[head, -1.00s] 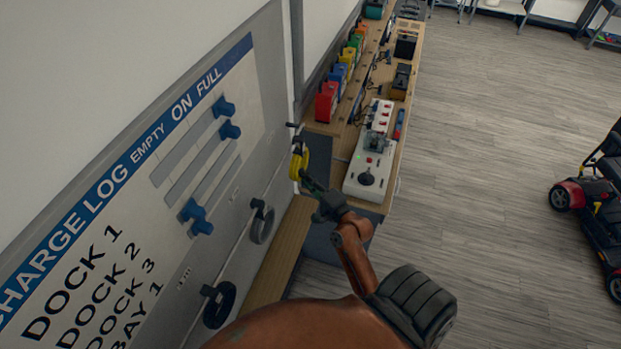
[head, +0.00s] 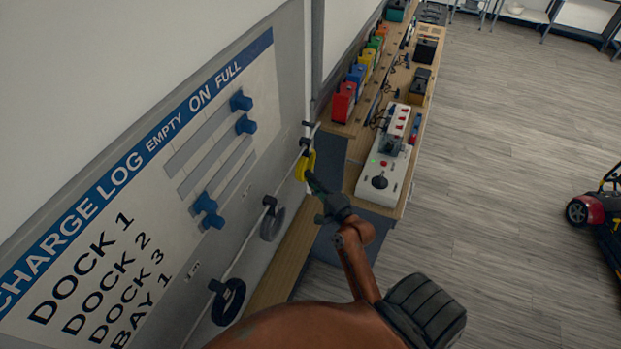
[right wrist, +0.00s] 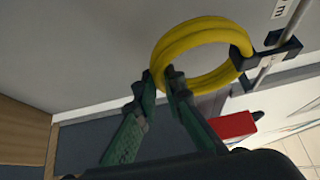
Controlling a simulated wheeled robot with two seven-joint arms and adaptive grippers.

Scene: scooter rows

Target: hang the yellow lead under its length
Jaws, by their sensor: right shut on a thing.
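The yellow lead (head: 311,160) is a coiled ring at the far end of the wall rail. My right gripper (head: 312,182) is shut on it. In the right wrist view the green fingers (right wrist: 168,82) pinch the ring's lower left side, and the yellow lead (right wrist: 158,62) stands beside the board. A black hook (right wrist: 276,56) on the rail meets or overlaps the ring's right side; I cannot tell whether the ring hangs on it. A small white label (right wrist: 281,10) above shows only part of its lettering. My left gripper is not in view.
A grey coil (head: 270,228) and a black coil (head: 234,303) hang on nearer hooks of the same rail. The charge log board (head: 120,190) is above. A bench (head: 357,140) with colored battery packs and a white tester stands beyond the gripper. Open floor lies right.

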